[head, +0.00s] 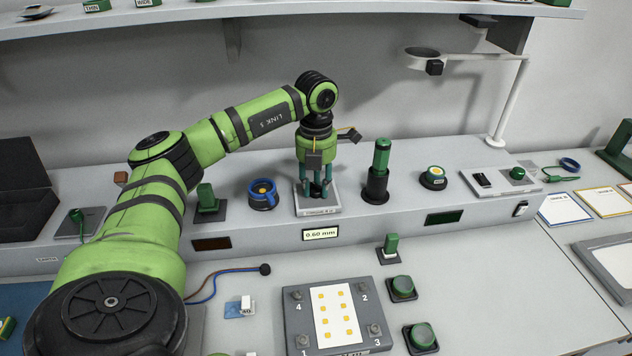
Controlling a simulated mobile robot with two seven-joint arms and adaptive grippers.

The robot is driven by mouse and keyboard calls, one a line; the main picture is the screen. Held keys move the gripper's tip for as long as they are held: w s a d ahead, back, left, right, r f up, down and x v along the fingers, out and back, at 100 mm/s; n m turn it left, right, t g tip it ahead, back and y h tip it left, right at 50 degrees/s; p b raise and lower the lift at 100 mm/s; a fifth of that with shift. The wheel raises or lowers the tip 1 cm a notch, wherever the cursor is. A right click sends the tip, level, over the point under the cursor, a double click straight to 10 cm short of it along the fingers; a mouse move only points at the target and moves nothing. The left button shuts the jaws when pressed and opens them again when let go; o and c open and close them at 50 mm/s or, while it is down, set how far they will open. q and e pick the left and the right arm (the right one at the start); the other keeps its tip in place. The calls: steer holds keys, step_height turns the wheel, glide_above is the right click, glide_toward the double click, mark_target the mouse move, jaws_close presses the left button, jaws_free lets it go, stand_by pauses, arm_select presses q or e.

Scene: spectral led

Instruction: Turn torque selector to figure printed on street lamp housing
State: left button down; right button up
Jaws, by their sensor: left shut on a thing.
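My left gripper (318,194) points straight down over a pale square plate (318,211) on the raised shelf at the back of the bench. Its fingers are closed around a small dark part at the plate's middle, which looks like the torque selector; they hide most of it, so I cannot read its setting. The plate's front label is too small to read surely. A lit display (320,234) below it shows 0.60 with a unit. A dark grey housing (293,322) holds a white board with yellow squares and corner screws numbered 1 to 4; its printed label (352,351) is unreadable. My right gripper is out of view.
A blue-ringed round part (262,194) stands just left of the plate, and a tall green-handled tool (380,163) in a black holder stands to the right. Green buttons (402,287) sit beside the housing. A lamp arm (470,57) overhangs at right.

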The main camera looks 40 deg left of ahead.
mark_target(316, 185)
arm_select(q)
steer(key=m, duration=0.6)
steer(key=shift+f+m, duration=0.1)
steer(key=shift+m, duration=0.3)
stand_by(0.4)
steer(key=c, duration=0.9)
jaws_free()
step_height(316, 185, up, 12)
steer(key=shift+r, duration=0.1)
